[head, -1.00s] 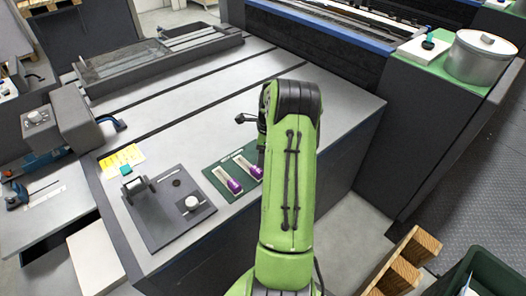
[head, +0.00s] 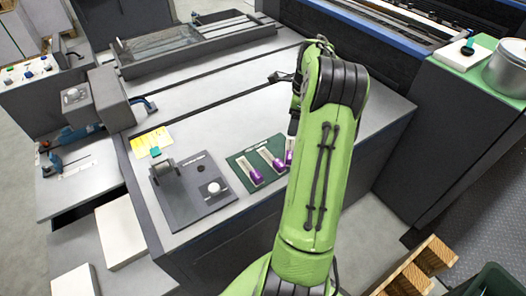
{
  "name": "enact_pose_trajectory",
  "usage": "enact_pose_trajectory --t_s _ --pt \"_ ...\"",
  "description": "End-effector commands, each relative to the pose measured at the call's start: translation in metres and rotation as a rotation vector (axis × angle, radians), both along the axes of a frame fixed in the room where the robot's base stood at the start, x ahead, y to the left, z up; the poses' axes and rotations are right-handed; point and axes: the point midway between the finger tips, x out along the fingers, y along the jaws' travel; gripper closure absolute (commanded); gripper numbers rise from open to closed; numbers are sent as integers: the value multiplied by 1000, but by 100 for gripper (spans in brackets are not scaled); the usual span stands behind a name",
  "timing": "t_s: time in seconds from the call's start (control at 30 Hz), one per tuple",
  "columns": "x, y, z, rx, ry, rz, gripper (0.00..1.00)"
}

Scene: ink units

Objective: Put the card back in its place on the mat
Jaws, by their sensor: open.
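The dark green mat (head: 238,161) lies on the grey bench, left of my arm. Two pale cards with purple ends, a left one (head: 247,168) and a middle one (head: 269,157), lie slanted on it. A third pale and purple piece (head: 289,151) shows at my arm's edge, at the mat's right side. My arm hides part of it; I cannot tell whether it lies flat. My gripper (head: 292,132) shows only in part, pointing down beside my green arm above that piece. It is open; its fingertips are mostly hidden, and contact with the piece cannot be told.
A dark plate (head: 217,203) with a small press and a white knob lies left of the mat. A yellow note (head: 150,142) lies behind it. The grey bench top (head: 215,110) behind the mat is mostly clear. A tall dark machine (head: 440,125) stands to the right.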

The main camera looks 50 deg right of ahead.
Motion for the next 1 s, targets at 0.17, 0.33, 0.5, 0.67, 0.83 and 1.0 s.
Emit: enact_pose_trajectory --t_s 0.17,0.33,0.5,0.67,0.83,1.0 --pt "19 45 35 -75 -9 246 28" --pt "25 163 103 -251 -32 869 28" --pt "-24 278 143 -454 -85 1549 28" --pt "-93 347 139 -648 -165 2127 28" --pt "-131 371 123 -771 -225 2442 28" --pt "-134 372 120 -783 -228 2480 28"
